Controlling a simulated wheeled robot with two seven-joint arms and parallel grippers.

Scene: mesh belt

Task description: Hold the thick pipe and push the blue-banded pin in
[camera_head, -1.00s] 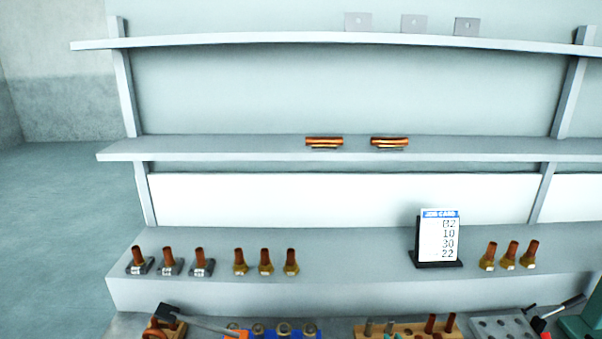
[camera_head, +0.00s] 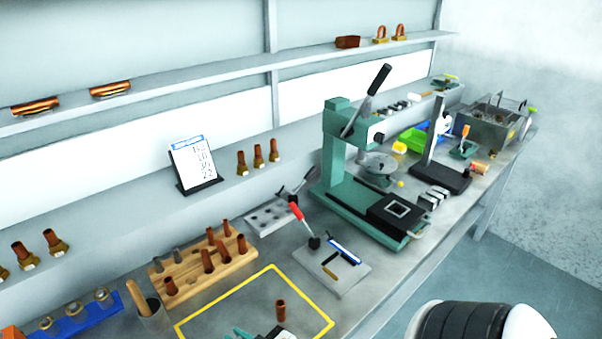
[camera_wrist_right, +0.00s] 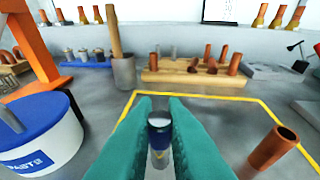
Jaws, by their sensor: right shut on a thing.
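My right gripper (camera_wrist_right: 160,106) has teal fingers shut on the blue-banded pin (camera_wrist_right: 159,130), in the right wrist view. In the head view this pipe (camera_head: 281,310) stands inside the yellow outline, and only bits of teal gripper (camera_head: 240,334) show at the bottom edge. My left gripper is in neither view.
A wooden rack (camera_head: 190,280) with several copper pipes stands behind the yellow outline (camera_head: 225,300). A cup with a wooden handle (camera_head: 146,306) is beside it. A green press (camera_head: 335,160) stands farther right. A paste tub (camera_wrist_right: 40,140) is close on the left in the wrist view.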

